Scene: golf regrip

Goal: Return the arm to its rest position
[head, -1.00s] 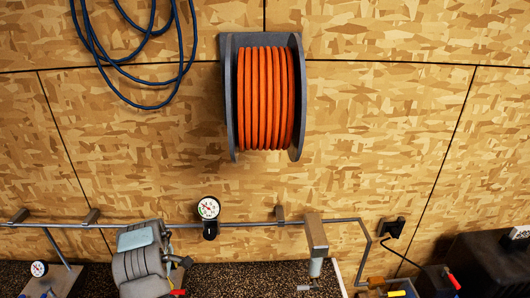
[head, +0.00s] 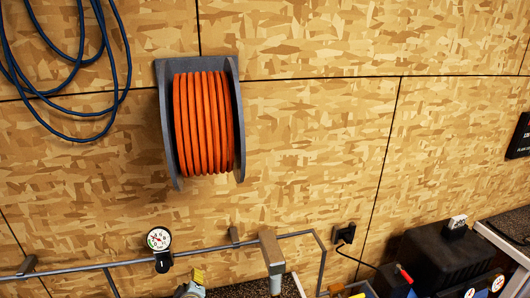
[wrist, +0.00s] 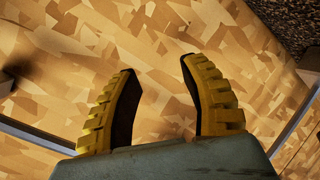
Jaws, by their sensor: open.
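My gripper (wrist: 164,100) shows in the wrist view with its two yellow ribbed fingers spread apart and nothing between them. Behind the fingers is the wood-chip board wall. In the head view, only a small part of my arm (head: 190,288), with a yellow piece on it, shows at the bottom edge. The rest of the arm is below the picture, so its full pose is hidden.
A metal pipe (head: 75,268) with a pressure gauge (head: 158,239) runs along the wall. An orange hose reel (head: 205,122) and a blue hose (head: 75,138) hang above. A black machine (head: 440,258) stands at lower right. The wall's middle right is bare.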

